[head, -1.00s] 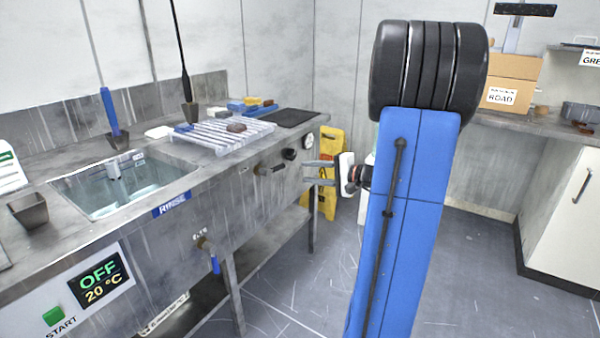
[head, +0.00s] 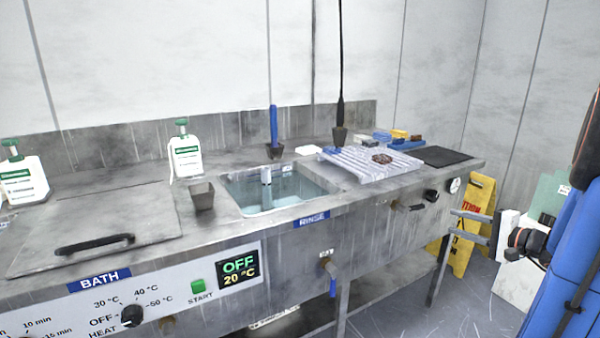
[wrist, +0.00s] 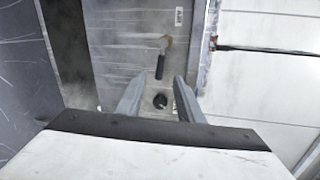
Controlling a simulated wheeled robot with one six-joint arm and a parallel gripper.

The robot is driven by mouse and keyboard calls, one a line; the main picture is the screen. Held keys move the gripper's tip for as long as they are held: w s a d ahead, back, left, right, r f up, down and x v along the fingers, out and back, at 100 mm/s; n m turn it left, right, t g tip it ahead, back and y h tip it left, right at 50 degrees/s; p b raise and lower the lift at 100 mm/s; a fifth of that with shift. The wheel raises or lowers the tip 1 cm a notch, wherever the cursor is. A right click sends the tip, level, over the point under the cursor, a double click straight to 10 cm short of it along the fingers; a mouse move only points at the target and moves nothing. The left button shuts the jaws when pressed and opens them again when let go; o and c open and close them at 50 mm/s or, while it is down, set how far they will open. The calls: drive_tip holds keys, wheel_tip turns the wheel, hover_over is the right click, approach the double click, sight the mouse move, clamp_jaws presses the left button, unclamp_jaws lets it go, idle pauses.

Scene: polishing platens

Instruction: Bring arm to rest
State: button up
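My gripper (head: 455,222) is at the right of the head view, in front of the right end of the steel bench (head: 390,215). Its two grey fingers stand apart and point left toward the bench front. In the wrist view my gripper (wrist: 160,88) is open, with nothing held between the fingers. A dark knob and a valve lever on the bench front show beyond the fingertips. My blue arm is partly cut off at the right edge of the head view.
The rinse basin (head: 295,190), closed bath lid (head: 90,225) and ribbed rack (head: 370,163) are on the bench. A yellow caution sign (head: 468,250) stands behind the gripper. Floor in front is open.

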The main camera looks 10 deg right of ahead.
drive_tip(key=s+a+f+n+g+y, duration=0.1)
drive_tip(key=s+a+n+g, duration=0.35)
drive_tip(key=a, duration=0.85)
drive_tip(key=s+a+f+n+g+y, duration=0.1)
drive_tip(key=s+a+n+g, duration=0.3)
drive_tip(key=a, duration=0.9)
drive_tip(key=s+a+n+g+h, duration=0.1)
drive_tip(key=s+n+h, duration=0.5)
drive_tip(key=s, duration=1.1)
drive_tip(key=shift+a+f+h, duration=0.45)
drive_tip(key=shift+a+h, duration=0.4)
drive_tip(key=shift+h, duration=0.05)
